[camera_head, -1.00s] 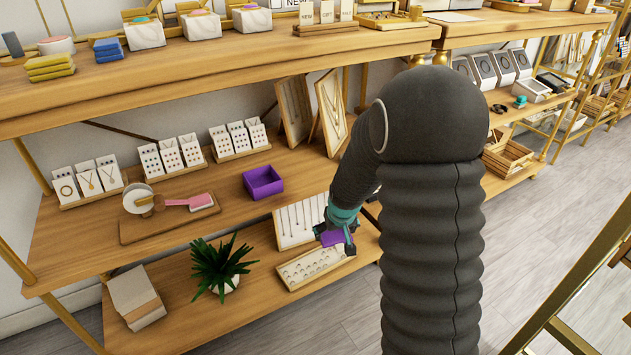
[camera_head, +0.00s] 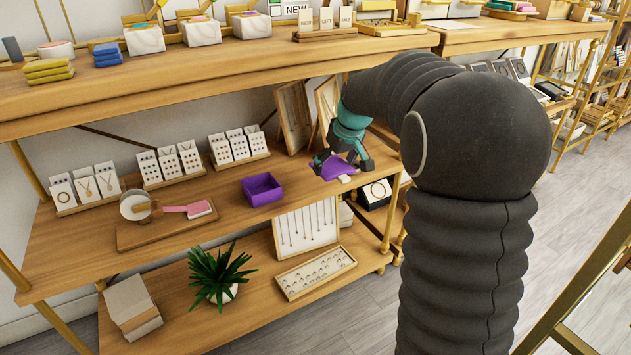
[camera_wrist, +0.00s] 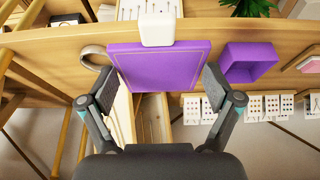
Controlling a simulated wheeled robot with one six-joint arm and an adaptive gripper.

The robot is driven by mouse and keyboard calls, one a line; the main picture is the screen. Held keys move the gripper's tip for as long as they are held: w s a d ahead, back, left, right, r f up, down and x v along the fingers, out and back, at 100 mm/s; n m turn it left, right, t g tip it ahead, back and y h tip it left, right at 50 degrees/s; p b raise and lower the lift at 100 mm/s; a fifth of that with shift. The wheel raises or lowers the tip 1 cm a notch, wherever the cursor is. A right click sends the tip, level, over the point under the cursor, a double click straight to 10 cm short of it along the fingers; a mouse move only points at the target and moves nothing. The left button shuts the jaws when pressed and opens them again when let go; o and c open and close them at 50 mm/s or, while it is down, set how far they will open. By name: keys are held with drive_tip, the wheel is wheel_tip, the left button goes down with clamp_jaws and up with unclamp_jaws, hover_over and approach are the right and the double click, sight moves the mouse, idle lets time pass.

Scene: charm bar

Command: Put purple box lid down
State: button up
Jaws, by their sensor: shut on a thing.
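The purple box lid (camera_head: 328,169) is a flat purple square, held over or at the middle shelf, to the right of the open purple box (camera_head: 262,188). The frames do not settle whether it touches the shelf. In the wrist view the lid (camera_wrist: 163,68) lies between the two fingers of my gripper (camera_wrist: 160,88), which is shut on it. My gripper (camera_head: 341,160) also shows in the head view, partly covering the lid. The box (camera_wrist: 250,60) is empty and stands apart from the lid, to its right in the wrist view.
Tall necklace boards (camera_head: 293,115) stand behind. Earring cards (camera_head: 237,144) line the back. A wooden board with a pink brush (camera_head: 190,209) lies left of the box. The upper shelf (camera_head: 220,75) overhangs the back.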

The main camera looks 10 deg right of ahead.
hover_over(313, 187)
drive_tip(key=s, duration=0.1)
drive_tip(key=f, duration=0.3)
drive_tip(key=shift+s+d+f, duration=0.15)
drive_tip(key=shift+d+f, duration=0.05)
drive_tip(key=shift+f, duration=2.2)
drive_tip(key=shift+f, duration=0.15)
drive_tip(key=o, duration=0.9)
